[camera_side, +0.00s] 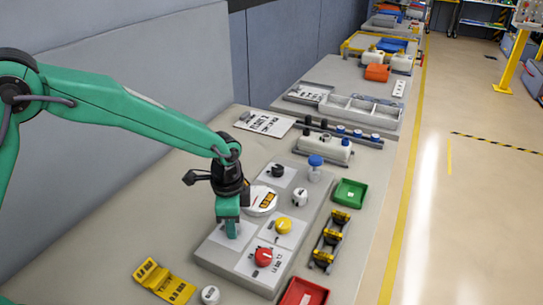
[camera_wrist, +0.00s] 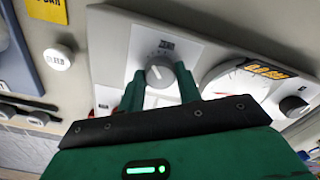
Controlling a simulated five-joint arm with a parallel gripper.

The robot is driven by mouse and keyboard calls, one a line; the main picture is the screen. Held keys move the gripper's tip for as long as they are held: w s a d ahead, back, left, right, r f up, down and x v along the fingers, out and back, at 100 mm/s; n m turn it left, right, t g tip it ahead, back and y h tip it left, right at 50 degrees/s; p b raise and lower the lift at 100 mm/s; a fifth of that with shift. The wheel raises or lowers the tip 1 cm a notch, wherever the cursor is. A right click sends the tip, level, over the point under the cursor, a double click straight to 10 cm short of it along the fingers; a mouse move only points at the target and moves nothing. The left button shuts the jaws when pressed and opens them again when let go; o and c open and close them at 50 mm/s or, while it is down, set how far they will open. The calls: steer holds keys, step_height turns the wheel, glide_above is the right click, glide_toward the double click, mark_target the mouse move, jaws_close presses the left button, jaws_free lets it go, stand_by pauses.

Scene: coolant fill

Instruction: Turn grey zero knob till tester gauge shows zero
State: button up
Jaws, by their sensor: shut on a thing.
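The grey zero knob (camera_wrist: 158,73) sits on a pale plate with a printed dial scale around it in the wrist view. My gripper (camera_wrist: 160,80) is shut on the knob, one green finger on each side. In the side view my gripper (camera_side: 232,232) points down at the panel and hides the knob. The tester gauge (camera_wrist: 232,82) is right of the knob in the wrist view, with a white face, a red mark and an orange label. The gauge also shows in the side view (camera_side: 262,203), partly behind my gripper. Its needle reading is too small to tell.
The panel (camera_side: 215,252) also carries a red knob (camera_side: 263,257), a yellow knob (camera_side: 283,226) and a black knob (camera_side: 278,170).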

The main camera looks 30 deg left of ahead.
steer(key=o, duration=1)
steer(key=shift+r, duration=3.95)
